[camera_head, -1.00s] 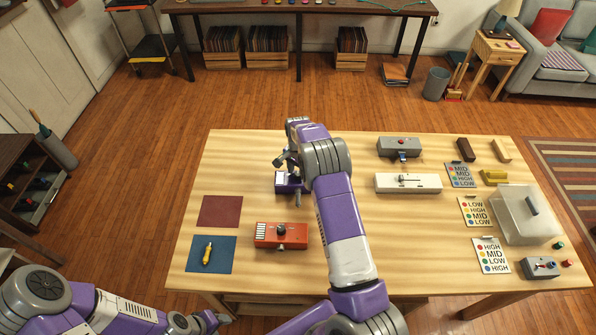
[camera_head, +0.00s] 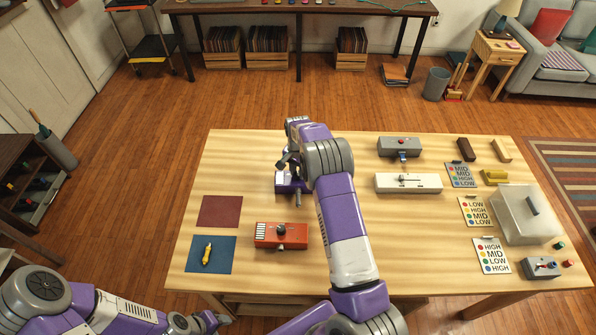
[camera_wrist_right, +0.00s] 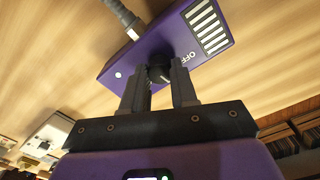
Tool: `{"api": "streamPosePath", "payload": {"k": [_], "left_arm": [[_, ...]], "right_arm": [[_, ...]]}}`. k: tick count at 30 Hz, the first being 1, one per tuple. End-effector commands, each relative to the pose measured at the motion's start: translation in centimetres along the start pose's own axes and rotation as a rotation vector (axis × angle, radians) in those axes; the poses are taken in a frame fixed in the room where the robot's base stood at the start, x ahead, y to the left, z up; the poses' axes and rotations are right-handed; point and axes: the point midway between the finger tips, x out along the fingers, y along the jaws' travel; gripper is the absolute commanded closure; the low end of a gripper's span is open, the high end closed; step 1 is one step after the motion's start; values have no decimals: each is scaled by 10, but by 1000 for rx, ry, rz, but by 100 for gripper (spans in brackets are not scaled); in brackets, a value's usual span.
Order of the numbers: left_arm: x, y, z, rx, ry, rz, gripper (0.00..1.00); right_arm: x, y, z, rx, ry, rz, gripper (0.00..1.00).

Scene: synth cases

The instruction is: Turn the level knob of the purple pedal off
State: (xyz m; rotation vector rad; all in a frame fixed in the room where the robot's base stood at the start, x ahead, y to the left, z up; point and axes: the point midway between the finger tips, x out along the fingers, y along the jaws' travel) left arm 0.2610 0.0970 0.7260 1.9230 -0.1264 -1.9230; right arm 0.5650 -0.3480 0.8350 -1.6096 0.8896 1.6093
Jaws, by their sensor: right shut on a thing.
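The purple pedal (camera_head: 284,188) lies on the table left of the middle, partly hidden by my right arm in the head view. In the right wrist view the purple pedal (camera_wrist_right: 180,35) shows a white striped panel, an OFF label and a small white dot. Its black level knob (camera_wrist_right: 158,72) sits between the fingers of my right gripper (camera_wrist_right: 160,80), which is shut on it. A pale mark shows on the knob, but its exact setting is hard to tell. My left gripper (camera_head: 215,321) is low at the table's front left, away from the pedal; its jaws are unclear.
An orange pedal (camera_head: 281,235) stands in front of the purple one. A grey pedal (camera_head: 400,147) and a white one (camera_head: 425,183) are to the right. Label cards, a clear-lidded box (camera_head: 524,215) and small blocks fill the right side. A cable plug (camera_wrist_right: 128,22) joins the purple pedal.

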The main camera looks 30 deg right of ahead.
Motion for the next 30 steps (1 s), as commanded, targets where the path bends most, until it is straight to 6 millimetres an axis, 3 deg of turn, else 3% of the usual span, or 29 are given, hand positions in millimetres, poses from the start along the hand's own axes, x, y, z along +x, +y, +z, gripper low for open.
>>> {"api": "streamPosePath", "payload": {"k": [18,30], "left_arm": [[8,-3,0,0,0,0,52],[10,-4,0,0,0,0,52]], "right_arm": [[1,0,0,-563,-1,-1,100],[0,0,0,-819,-1,-1,100]]}}
